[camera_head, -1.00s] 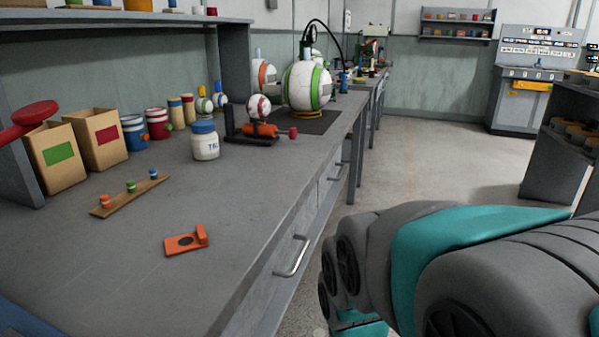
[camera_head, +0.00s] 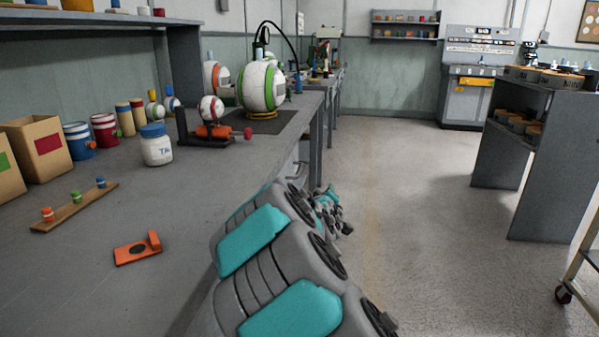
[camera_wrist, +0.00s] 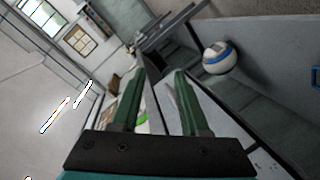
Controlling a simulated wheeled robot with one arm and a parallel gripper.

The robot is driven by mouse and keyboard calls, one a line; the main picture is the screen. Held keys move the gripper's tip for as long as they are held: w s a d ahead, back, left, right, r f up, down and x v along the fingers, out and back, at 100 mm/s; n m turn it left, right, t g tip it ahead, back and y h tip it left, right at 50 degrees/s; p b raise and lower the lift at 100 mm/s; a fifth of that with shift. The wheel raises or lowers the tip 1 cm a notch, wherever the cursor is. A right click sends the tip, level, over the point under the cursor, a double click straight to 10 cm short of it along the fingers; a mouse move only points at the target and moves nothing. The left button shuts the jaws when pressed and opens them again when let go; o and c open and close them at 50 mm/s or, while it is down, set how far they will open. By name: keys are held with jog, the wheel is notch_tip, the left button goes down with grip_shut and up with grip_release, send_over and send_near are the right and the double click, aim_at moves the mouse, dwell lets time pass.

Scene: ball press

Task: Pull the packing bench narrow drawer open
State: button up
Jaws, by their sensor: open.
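The packing bench (camera_head: 185,205) is a long grey bench on the left in the head view. Part of a drawer handle (camera_head: 299,164) shows on its front side, just above my arm. My arm hides most of the nearer drawer front, and I cannot tell how far any drawer is out. In the wrist view my gripper (camera_wrist: 158,68) is open, its two green fingers apart with nothing held between them. In the head view the arm's end is small beside the bench front, over the aisle, and its fingers are not clear.
An orange bracket (camera_head: 138,248), a strip with coloured knobs (camera_head: 75,207) and a white jar (camera_head: 156,146) stand on the benchtop. A dark shelf unit (camera_head: 553,170) stands right. The floor (camera_head: 410,210) between is clear. The wrist view shows a blue-striped ball (camera_wrist: 218,58).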

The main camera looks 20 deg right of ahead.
aim_at(300, 168)
jog(key=shift+w+a+r+n+t+y, duration=0.15)
jog(key=shift+w+n+t+y, duration=0.65)
jog(key=shift+w, duration=1.9)
jog(key=shift+w+a+r+n+t+y, duration=0.15)
jog(key=shift+w+n+t, duration=1.1)
jog(key=shift+w, duration=1.5)
jog(key=shift+w+a+r+n+t+y, duration=0.2)
jog(key=shift+w+n+t+y, duration=0.75)
jog(key=shift+w, duration=1.75)
jog(key=shift+d+t+h, duration=0.15)
jog(key=shift+t+h, duration=0.15)
jog(key=shift+h, duration=0.1)
jog(key=shift+c, duration=0.2)
grip_shut()
